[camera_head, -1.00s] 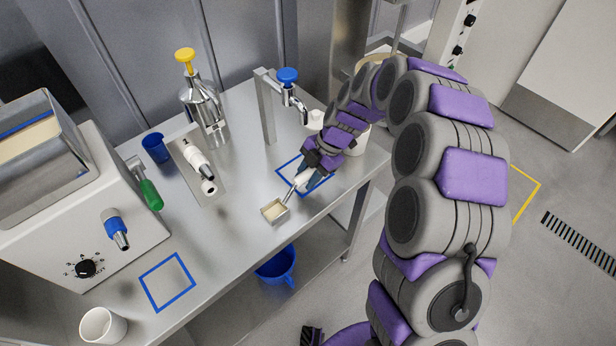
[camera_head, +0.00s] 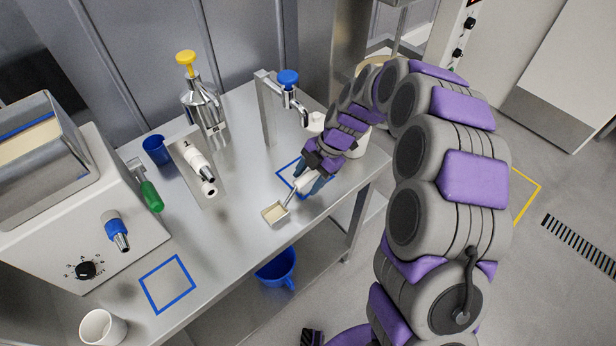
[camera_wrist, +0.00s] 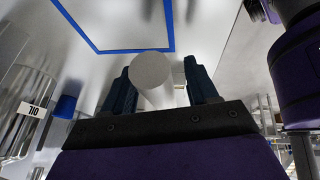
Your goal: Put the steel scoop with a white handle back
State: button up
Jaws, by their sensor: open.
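The steel scoop (camera_head: 275,212) lies at the front of the steel table, near a blue square outline (camera_head: 283,172). Its square pan points down-left in the head view, and its white handle (camera_head: 304,183) runs up toward my gripper (camera_head: 312,180). In the wrist view the round end of the white handle (camera_wrist: 151,70) shows between the two dark blue fingers of my open gripper (camera_wrist: 158,75). I cannot tell whether a finger touches the handle. The fingers partly hide the handle in the head view.
A second blue square (camera_head: 167,284) lies bare at front left. A steel stand with a blue knob (camera_head: 288,77) is behind my gripper. Also on the table are a yellow-topped dispenser (camera_head: 203,104), a blue cup (camera_head: 155,150) and a white cup (camera_head: 103,328). A blue container (camera_head: 276,268) is below.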

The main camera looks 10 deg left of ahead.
jog(key=p+v, duration=0.2)
jog(key=v, duration=1)
jog(key=s+d+r+m, duration=0.2)
jog(key=s+r+m, duration=0.3)
jog(key=s, duration=0.2)
jog(key=s+d+m+h, duration=0.1)
jog(key=s+d+m, duration=0.4)
jog(key=s+m, duration=0.3)
jog(key=s+d+m+h, duration=0.2)
jog(key=s+d+m, duration=0.3)
jog(key=s, duration=0.5)
jog(key=s+d+r+m+h, duration=0.1)
jog(key=s+d+m, duration=0.4)
jog(key=s+m, duration=0.5)
jog(key=shift+m+t+h, duration=0.3)
jog(key=shift+t+h, duration=0.1)
